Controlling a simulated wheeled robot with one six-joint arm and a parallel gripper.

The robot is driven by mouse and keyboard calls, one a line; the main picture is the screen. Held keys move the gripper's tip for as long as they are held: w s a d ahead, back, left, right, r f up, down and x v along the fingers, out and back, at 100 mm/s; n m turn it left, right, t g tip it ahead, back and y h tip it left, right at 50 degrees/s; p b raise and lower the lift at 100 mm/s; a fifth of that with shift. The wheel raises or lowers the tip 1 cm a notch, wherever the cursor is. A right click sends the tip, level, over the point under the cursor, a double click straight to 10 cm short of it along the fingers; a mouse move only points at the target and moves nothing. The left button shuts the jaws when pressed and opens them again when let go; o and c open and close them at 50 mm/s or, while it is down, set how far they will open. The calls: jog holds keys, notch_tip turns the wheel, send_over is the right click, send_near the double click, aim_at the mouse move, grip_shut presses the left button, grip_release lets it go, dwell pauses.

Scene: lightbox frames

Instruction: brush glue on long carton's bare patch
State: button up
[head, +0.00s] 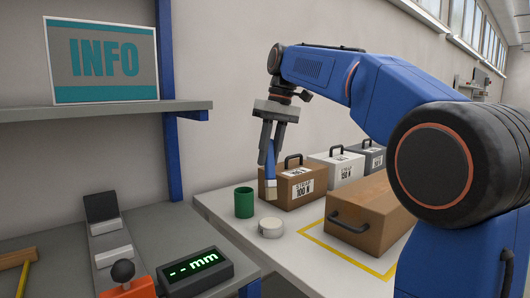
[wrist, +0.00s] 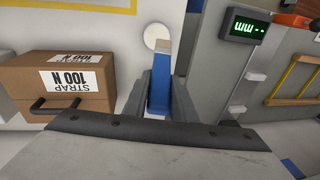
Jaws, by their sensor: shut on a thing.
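My gripper (head: 271,142) is shut on a brush with a blue handle (head: 270,160). The brush hangs upright with its pale bristle end down, above the table, left of the label on the front carton. In the wrist view the blue handle (wrist: 158,96) sits between my fingers (wrist: 161,84). The long brown carton (head: 352,222) lies to the right, inside a yellow outline, with a dark handle on its near face. I cannot make out a bare patch on it. A green cup (head: 244,203) stands on the table just left of and below the brush. Its inside is hard to see.
A round pale disc-like thing (head: 271,228) lies in front of the cup. A brown "STRAP 100 N" carton (head: 293,198), a white carton (head: 344,173) and a grey one (head: 374,155) stand behind. A digital display (head: 194,274) sits on the grey bench at left.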

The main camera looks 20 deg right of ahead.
aim_at(269, 177)
jog(key=shift+f, duration=3.45)
jog(key=shift+r, duration=0.1)
jog(key=shift+r, duration=3.45)
